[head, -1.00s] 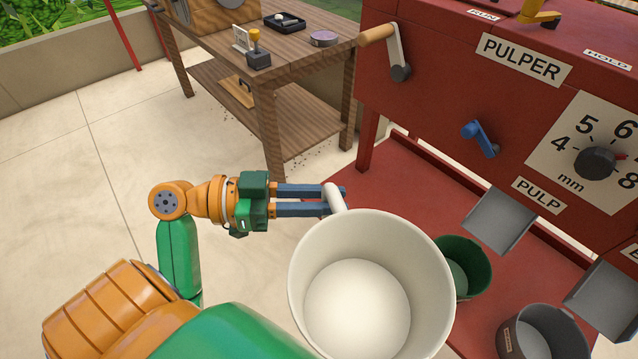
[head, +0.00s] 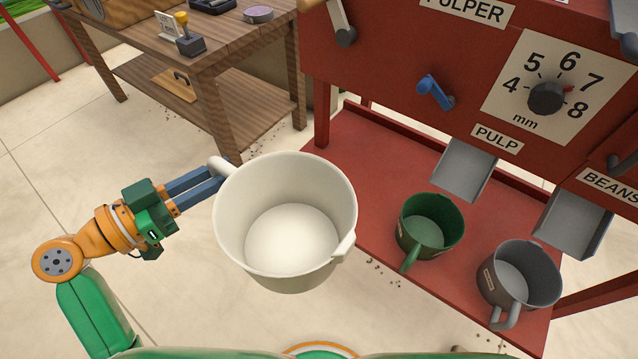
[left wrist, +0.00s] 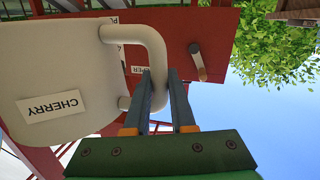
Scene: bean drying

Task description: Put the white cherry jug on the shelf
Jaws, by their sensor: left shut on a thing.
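The white cherry jug (head: 285,275) is held up in the air in the middle of the head view, its open top facing the camera and its inside looking empty. My left gripper (head: 222,172) is shut on the jug's handle, at the jug's left side. In the left wrist view, the jug (left wrist: 50,70) shows its CHERRY label, and the left gripper's fingers (left wrist: 158,90) close around the handle. A wooden table with a low shelf (head: 225,122) stands behind at the upper left. My right gripper is not in view.
The red pulper (head: 400,60) fills the upper right. On its red base stand a green jug (head: 430,228) and a grey jug (head: 520,270), below two chutes. A board with a handle (head: 174,86) lies on the table's low shelf. Pale floor lies open at left.

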